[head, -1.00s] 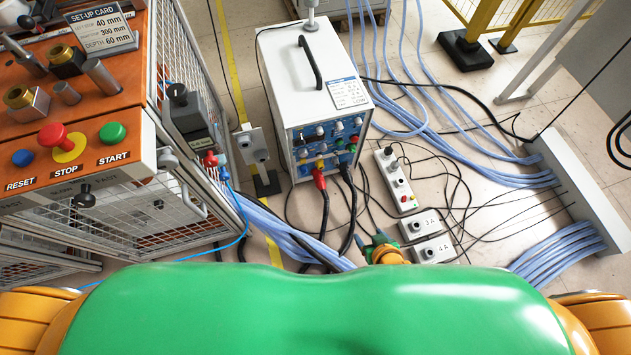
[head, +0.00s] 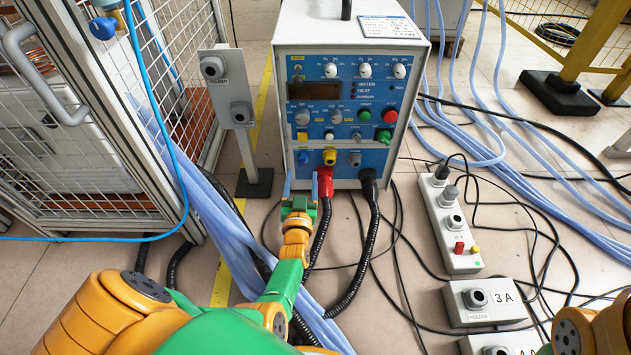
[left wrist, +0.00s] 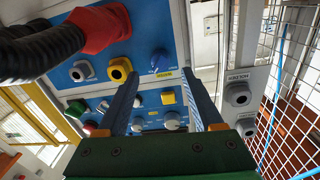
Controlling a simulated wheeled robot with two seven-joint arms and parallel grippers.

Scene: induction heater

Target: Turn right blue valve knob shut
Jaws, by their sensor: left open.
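The heater's front panel (head: 340,105) carries a small blue knob (head: 304,157) at its lower left, left of a yellow knob (head: 329,157). In the left wrist view the blue knob (left wrist: 160,62) appears between and just beyond my finger tips, with a yellow label beside it. My left gripper (head: 300,187) is open and empty in front of the panel's lower left; I cannot tell whether a finger touches anything. Another blue valve knob (head: 102,28) hangs at the upper left by a blue hose. My right gripper is out of view.
A red plug (head: 325,182) with a black cable sits close right of my left gripper. A grey holder post (head: 228,95) stands to the left, beside a wire-mesh cage (head: 95,135). A power strip (head: 452,225) and cables lie on the right floor.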

